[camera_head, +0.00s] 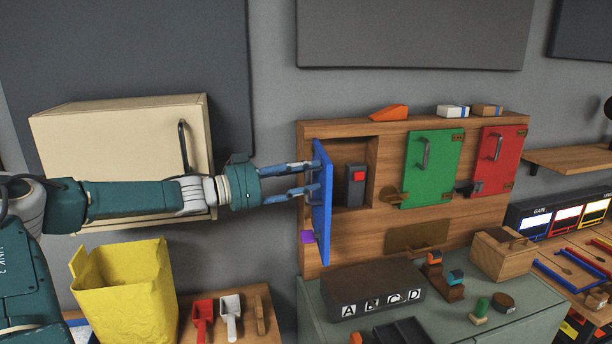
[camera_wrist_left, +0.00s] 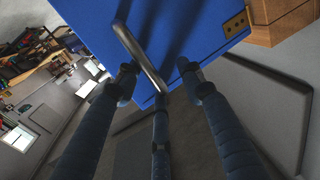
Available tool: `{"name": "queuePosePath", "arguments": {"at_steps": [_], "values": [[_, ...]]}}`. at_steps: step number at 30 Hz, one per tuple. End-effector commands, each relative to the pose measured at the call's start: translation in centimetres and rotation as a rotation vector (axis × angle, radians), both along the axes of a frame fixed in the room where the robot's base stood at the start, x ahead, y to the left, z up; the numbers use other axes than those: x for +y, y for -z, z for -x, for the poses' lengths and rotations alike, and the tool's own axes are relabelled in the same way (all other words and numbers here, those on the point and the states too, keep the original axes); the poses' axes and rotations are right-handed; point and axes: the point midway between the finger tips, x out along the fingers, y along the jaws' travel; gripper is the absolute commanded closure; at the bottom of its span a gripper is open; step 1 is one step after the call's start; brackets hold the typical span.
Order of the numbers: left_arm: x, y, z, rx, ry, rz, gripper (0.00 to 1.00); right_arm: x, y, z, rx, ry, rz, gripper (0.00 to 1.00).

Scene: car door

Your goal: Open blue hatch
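The blue hatch (camera_head: 322,215) stands swung out from the wooden cabinet (camera_head: 290,250), seen nearly edge-on in the head view. The compartment behind it is exposed and holds a dark grey switch box with a red button (camera_head: 358,176). My left gripper (camera_head: 311,178) is at the hatch's outer face, with its fingers spread apart. In the left wrist view, the blue hatch (camera_wrist_left: 205,25) fills the top, and its metal handle (camera_wrist_left: 140,55) lies between the spread fingertips (camera_wrist_left: 156,72). I cannot tell whether any finger touches the handle. My right gripper is not in view.
A green hatch (camera_head: 433,172) and a red hatch (camera_head: 500,155) are shut on the same cabinet. A cream cupboard (camera_head: 110,135) hangs behind my left arm. Below it stands a yellow bin (camera_head: 125,290). A dark lettered box (camera_head: 372,285) sits on the counter below the hatch.

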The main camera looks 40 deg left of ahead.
Motion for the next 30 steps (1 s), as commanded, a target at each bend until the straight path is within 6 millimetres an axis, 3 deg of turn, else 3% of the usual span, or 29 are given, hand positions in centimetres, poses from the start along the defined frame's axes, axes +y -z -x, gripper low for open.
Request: {"name": "queuePosePath", "arguments": {"at_steps": [17, 30], "values": [[0.1, 0.8, 0.3, 0.012, 0.0, -0.005, 0.63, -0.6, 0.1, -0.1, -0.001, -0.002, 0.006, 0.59], [1.3, 0.3, 2.7, 0.004, 0.0, -0.004, 0.63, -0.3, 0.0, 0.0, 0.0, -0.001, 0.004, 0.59]]}}
